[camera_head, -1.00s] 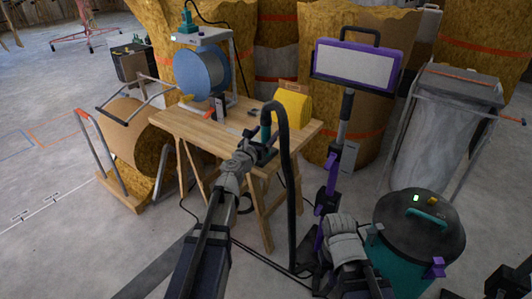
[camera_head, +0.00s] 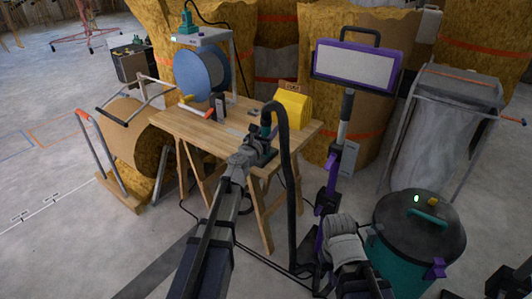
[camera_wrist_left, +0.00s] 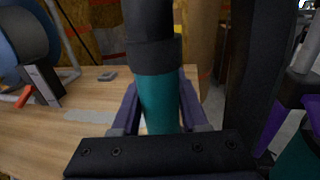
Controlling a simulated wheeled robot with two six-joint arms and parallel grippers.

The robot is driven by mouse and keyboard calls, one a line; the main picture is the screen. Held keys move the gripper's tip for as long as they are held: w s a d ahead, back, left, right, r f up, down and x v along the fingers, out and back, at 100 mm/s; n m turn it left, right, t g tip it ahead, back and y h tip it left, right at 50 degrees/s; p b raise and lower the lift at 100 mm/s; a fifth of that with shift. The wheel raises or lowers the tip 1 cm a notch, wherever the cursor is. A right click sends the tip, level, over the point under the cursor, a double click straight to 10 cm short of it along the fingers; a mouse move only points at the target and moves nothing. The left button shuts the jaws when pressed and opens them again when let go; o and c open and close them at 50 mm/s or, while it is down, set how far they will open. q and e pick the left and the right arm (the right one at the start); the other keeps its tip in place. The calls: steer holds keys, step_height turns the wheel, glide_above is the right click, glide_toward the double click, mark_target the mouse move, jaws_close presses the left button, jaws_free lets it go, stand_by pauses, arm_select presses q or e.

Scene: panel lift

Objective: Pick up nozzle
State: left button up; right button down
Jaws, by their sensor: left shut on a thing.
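The nozzle (camera_wrist_left: 157,98) is a teal cylinder with a black collar and black hose at its top. It stands roughly upright by the right part of the wooden workbench. My left gripper (camera_head: 266,146) is shut on it, with one finger on each side in the left wrist view. In the head view the nozzle is small and partly hidden by the gripper. The black hose (camera_head: 284,160) arches over from it and hangs down to the floor. My right arm shows at the lower middle of the head view; its jaws cannot be made out.
A purple-framed lamp panel (camera_head: 356,66) stands behind. A teal vacuum drum with a black lid (camera_head: 420,218) is at the right. Open floor lies at the left.

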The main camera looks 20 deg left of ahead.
arm_select(q)
jaws_close()
stand_by(0.7)
